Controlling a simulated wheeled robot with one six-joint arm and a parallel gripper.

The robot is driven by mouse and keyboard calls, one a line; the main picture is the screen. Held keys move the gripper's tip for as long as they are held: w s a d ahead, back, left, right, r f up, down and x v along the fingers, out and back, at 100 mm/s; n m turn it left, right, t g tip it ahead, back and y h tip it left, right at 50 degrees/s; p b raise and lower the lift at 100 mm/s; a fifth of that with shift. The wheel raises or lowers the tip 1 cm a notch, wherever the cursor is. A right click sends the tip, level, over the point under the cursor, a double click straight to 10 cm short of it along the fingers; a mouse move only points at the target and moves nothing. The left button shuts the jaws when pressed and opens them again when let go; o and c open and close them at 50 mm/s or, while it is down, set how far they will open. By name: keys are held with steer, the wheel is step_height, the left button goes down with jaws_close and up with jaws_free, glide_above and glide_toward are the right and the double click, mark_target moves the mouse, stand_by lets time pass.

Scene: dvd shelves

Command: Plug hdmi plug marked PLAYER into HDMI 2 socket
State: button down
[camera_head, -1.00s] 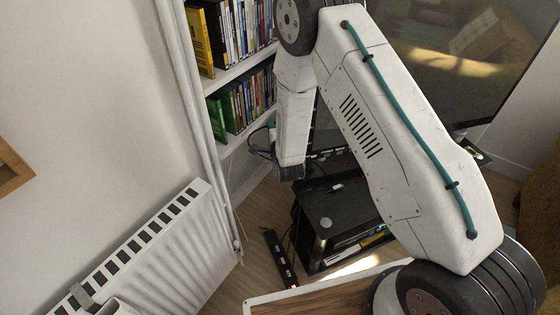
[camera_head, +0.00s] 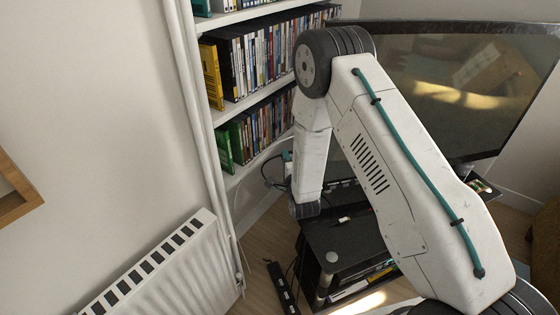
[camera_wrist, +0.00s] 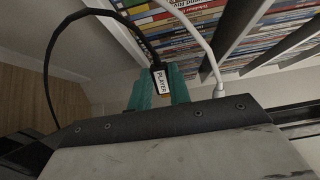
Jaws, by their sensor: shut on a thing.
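The PLAYER plug has a white label (camera_wrist: 161,82) and a black cable that arcs up and left in the wrist view. My gripper (camera_wrist: 158,90) has teal fingers and is shut on this plug; its tip shows a gold tint. In the head view my gripper (camera_head: 287,157) is partly hidden behind my forearm, beside the shelves and left of the TV (camera_head: 450,90). The TV's back and its sockets are not readable, so I cannot make out the HDMI 2 socket.
A white cable (camera_wrist: 204,45) loops right of my gripper in the wrist view. DVD shelves (camera_head: 226,112) stand left, a radiator (camera_head: 165,280) in front. A black stand (camera_head: 325,232) with a small white piece on top stands below my arm. A power strip (camera_head: 282,288) lies on the floor.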

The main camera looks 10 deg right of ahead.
steer(key=shift+d, duration=1.5)
steer(key=shift+w+d, duration=0.1)
steer(key=shift+d, duration=1.05)
steer(key=c, duration=1.2)
jaws_free()
steer(key=shift+c, duration=0.2)
steer(key=s, duration=0.7)
steer(key=shift+s+d, duration=0.15)
steer(key=shift+s, duration=0.25)
